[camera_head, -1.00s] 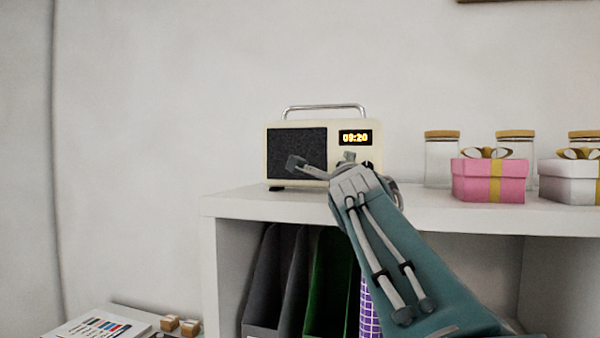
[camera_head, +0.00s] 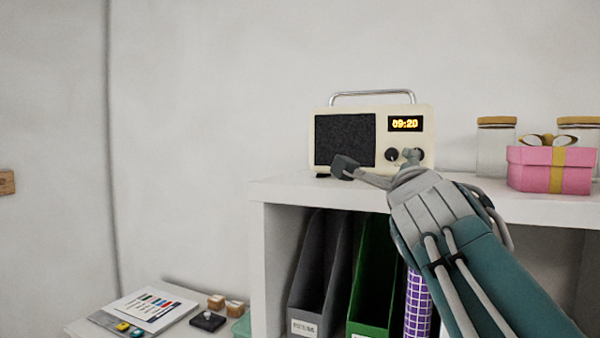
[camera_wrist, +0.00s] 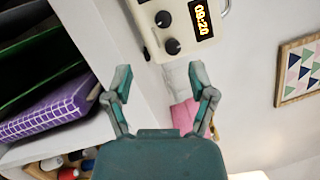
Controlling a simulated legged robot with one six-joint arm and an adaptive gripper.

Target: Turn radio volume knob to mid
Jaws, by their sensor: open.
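A cream radio (camera_head: 370,110) with a dark speaker grille, a lit display reading 09:20 and a metal handle stands on the white shelf top. Its left knob (camera_head: 392,155) and right knob (camera_head: 416,155) sit below the display. In the wrist view the radio is at the top, turned sideways, with one dark knob (camera_wrist: 163,19) and another dark knob (camera_wrist: 172,46). My gripper (camera_head: 378,163) is open in front of the radio's lower front. In the wrist view its fingers (camera_wrist: 158,78) are spread wide with nothing between them, and the knobs lie beyond the fingertips.
The white shelf (camera_head: 285,188) holds a pink gift box (camera_head: 535,178) and glass jars (camera_head: 496,145) right of the radio. Grey and green file holders (camera_head: 325,265) and a purple patterned item (camera_head: 418,300) stand below.

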